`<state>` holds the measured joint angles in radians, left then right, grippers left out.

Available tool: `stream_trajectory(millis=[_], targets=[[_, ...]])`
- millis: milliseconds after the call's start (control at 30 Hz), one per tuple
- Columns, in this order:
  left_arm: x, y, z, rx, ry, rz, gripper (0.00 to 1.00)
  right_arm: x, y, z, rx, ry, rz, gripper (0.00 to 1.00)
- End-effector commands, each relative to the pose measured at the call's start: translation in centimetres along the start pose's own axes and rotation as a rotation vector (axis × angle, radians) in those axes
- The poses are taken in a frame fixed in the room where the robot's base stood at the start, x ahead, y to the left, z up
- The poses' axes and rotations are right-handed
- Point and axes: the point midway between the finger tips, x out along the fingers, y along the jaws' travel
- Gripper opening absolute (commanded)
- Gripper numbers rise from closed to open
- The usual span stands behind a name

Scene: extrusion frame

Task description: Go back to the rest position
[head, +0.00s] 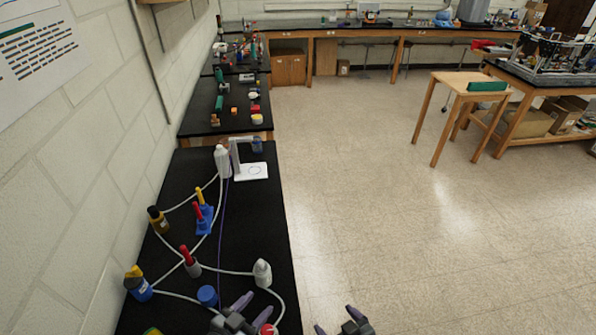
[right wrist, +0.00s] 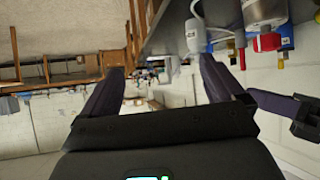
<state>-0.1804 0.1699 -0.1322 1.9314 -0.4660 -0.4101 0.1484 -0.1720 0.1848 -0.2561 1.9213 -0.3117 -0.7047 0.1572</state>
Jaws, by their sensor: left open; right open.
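My left gripper (head: 252,308) is at the bottom of the head view, over the near end of the black bench (head: 253,215). Its fingers are apart and nothing shows between them. A red-topped item (head: 267,329) shows beside its fingers. My right gripper (head: 338,322) is at the bottom edge, right of the bench and over the floor, only partly in frame. In the right wrist view its two fingers (right wrist: 160,85) are spread wide with nothing between them. Dark parts (right wrist: 290,108) at the right of that view look like my other gripper.
The bench holds a white bottle (head: 262,273), a blue cap-like item (head: 207,296), a brown bottle (head: 158,219), a blue-and-yellow bottle (head: 137,284) and a white stand (head: 250,171), with white cords between. The wall is close on the left. Open floor (head: 400,240) lies right.

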Motion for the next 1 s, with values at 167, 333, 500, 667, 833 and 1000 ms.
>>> stream_trajectory(millis=[167, 333, 500, 667, 833, 1000], targets=[[-3.1, -0.4, 5.5, -0.034, -0.227, -0.123, 0.56, -2.8, 0.7, 4.9, 0.054, -0.155, 0.083, 0.95], [-9.1, 0.0, 11.1, -0.124, -0.519, -0.235, 0.56, -7.8, 1.2, 10.3, 0.139, -0.361, 0.161, 0.95], [-15.3, 1.5, 14.8, -0.233, -0.765, -0.282, 0.56, -12.8, 0.9, 14.3, 0.221, -0.535, 0.196, 0.95], [-20.7, 3.6, 16.0, -0.335, -0.950, -0.286, 0.56, -17.5, 0.1, 16.3, 0.291, -0.669, 0.204, 0.95], [-22.1, 3.0, 10.7, -0.327, -0.939, -0.287, 0.56, -20.2, 0.5, 11.6, 0.284, -0.661, 0.204, 0.95], [-23.6, 2.8, 6.0, -0.326, -0.939, -0.287, 0.56, -23.1, 0.7, 7.5, 0.284, -0.661, 0.204, 0.95]])
